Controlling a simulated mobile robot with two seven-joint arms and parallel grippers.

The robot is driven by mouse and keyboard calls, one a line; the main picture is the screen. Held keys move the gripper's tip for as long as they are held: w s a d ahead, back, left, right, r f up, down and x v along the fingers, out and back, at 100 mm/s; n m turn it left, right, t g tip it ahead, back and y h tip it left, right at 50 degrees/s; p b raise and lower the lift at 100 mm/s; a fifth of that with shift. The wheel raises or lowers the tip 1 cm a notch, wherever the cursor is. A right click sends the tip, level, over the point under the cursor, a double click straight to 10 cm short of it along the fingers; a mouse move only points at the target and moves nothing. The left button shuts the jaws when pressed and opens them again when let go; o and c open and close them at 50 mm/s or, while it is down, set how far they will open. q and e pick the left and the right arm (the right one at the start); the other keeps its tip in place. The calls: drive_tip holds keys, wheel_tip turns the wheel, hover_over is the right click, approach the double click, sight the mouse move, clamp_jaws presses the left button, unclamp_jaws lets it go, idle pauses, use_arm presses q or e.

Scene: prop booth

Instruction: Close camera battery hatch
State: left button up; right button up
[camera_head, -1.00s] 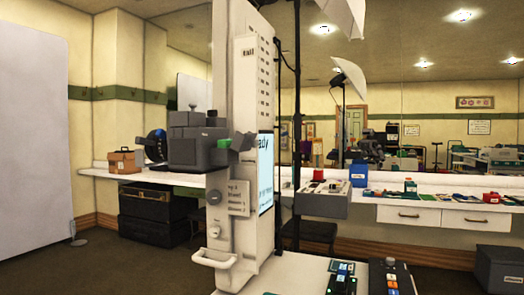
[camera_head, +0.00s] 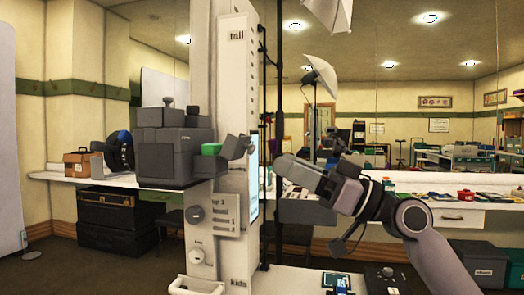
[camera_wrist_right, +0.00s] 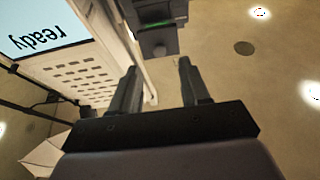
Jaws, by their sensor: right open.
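The grey camera (camera_head: 172,150) is mounted on the white booth column at left centre in the head view. Its battery hatch (camera_head: 237,148) stands open, sticking out to the right, with a green battery (camera_head: 211,149) beside it. My right gripper (camera_head: 281,164) comes in from the right, just right of the hatch and apparently apart from it. In the right wrist view my right gripper (camera_wrist_right: 158,68) has its two fingers spread and nothing between them. The dark camera underside (camera_wrist_right: 158,12) and hatch (camera_wrist_right: 158,42) lie beyond the fingertips. My left gripper is out of view.
The white column (camera_head: 238,80) with a lit screen (camera_head: 253,185) stands close to my right gripper. A light stand with an umbrella (camera_head: 320,75) is behind. A white counter (camera_head: 455,184) runs along the back wall. Free air lies around the hatch's right side.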

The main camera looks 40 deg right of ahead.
sight(254, 148)
drive_tip(key=p+x, duration=0.2)
drive_tip(key=x, duration=0.2)
drive_tip(key=shift+r, duration=0.1)
drive_tip(key=shift+w+a, duration=0.4)
drive_tip(key=shift+w, duration=0.1)
clamp_jaws()
